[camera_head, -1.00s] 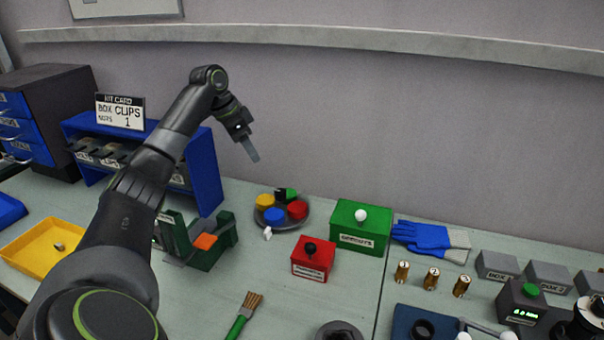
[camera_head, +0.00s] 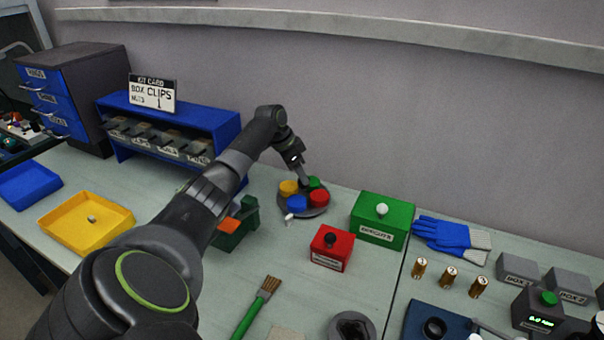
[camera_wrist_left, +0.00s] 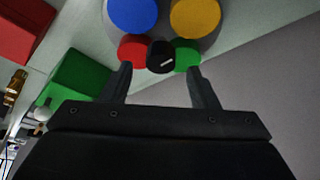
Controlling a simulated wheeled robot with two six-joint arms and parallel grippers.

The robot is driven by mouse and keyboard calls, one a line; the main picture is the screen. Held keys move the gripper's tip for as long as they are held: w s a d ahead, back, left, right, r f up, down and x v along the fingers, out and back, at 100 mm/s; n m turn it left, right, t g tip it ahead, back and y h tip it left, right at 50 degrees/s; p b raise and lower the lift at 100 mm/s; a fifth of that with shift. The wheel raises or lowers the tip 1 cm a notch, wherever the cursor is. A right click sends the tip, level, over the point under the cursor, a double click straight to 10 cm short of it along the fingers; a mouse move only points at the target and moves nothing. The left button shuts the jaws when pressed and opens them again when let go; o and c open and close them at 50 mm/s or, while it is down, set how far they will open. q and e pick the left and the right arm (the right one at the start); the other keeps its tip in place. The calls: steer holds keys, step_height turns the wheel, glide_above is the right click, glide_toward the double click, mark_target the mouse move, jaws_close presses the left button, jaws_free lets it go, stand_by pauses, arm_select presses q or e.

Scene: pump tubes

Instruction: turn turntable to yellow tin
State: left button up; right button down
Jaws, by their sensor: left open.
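The round grey turntable (camera_head: 314,213) stands near the wall with several tins on it. The yellow tin (camera_head: 289,187) is at its back left, the blue tin (camera_head: 297,202) at the front, the red tin (camera_head: 319,198) at the right and the green tin (camera_head: 313,183) at the back. A small white piece (camera_head: 289,217) lies at its front left. In the left wrist view, a black knob (camera_wrist_left: 161,55) with a white mark is between the red and green tins, and the yellow tin (camera_wrist_left: 195,18) is farther off. My left gripper (camera_head: 304,183) is open above the turntable's back, its fingers straddling the knob's line; contact cannot be told.
A green box (camera_head: 370,205) and a red box (camera_head: 332,248) stand to the right and front of the turntable. A brush (camera_head: 257,307) lies in front. Blue gloves (camera_head: 440,232) lie farther right.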

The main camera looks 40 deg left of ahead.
arm_select(q)
steer(key=shift+x, duration=1.3)
steer(key=shift+c, duration=0.4)
jaws_close()
